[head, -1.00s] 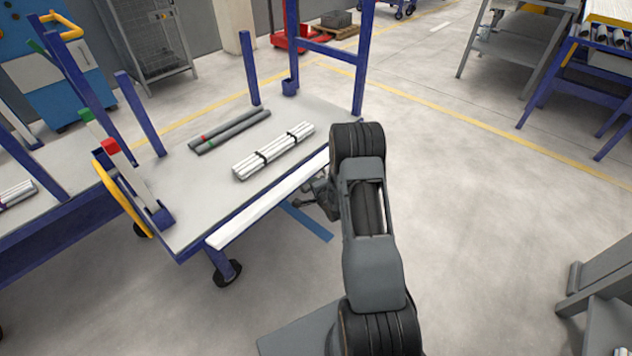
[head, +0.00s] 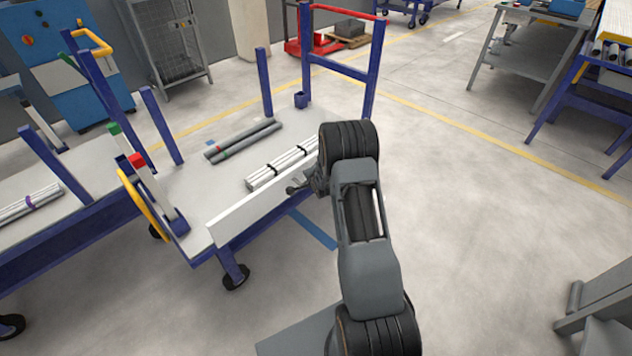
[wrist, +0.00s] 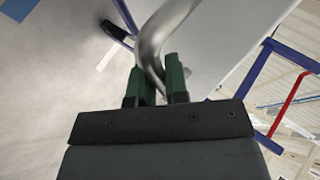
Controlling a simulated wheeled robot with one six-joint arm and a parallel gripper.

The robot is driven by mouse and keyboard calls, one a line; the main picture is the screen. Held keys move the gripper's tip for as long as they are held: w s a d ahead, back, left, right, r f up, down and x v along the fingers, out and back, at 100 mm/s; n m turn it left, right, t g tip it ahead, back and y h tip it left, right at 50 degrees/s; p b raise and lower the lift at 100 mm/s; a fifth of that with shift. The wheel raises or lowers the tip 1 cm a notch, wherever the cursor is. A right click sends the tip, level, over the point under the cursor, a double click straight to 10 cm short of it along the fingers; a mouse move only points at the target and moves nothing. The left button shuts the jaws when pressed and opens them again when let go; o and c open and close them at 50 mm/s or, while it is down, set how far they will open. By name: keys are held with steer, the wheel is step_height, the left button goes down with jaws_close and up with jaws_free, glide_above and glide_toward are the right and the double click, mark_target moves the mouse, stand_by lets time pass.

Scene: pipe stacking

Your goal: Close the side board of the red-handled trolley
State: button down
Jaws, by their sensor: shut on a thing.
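The red-handled trolley has a blue frame, a grey deck (head: 185,178) and a red handle (head: 345,12) at its far end; the handle also shows in the wrist view (wrist: 290,103). Its white side board (head: 240,219) runs along the near long edge and is tilted up, showing its broad outer face. My gripper (head: 297,187) is at the board's outer side, partly hidden by my arm in the head view. In the wrist view my gripper's green fingers (wrist: 160,82) are shut on a curved metal handle (wrist: 153,42) beside the board's pale face (wrist: 225,45).
Silver pipes (head: 275,168) tied with black bands and dark grey pipes (head: 242,140) lie on the deck. A second blue trolley with a yellow handle (head: 90,38) stands to the left.

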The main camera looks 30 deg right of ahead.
steer(key=shift+w+a+r, duration=0.1)
steer(key=shift+w+r, duration=0.1)
steer(key=shift+w, duration=0.1)
steer(key=shift+w+r, duration=0.1)
stand_by(0.3)
steer(key=c, duration=1.1)
jaws_free()
steer(key=shift+c, duration=0.2)
steer(key=p+v, duration=0.3)
steer(key=v, duration=1)
steer(key=shift+s+a+r, duration=0.15)
steer(key=shift+s, duration=0.2)
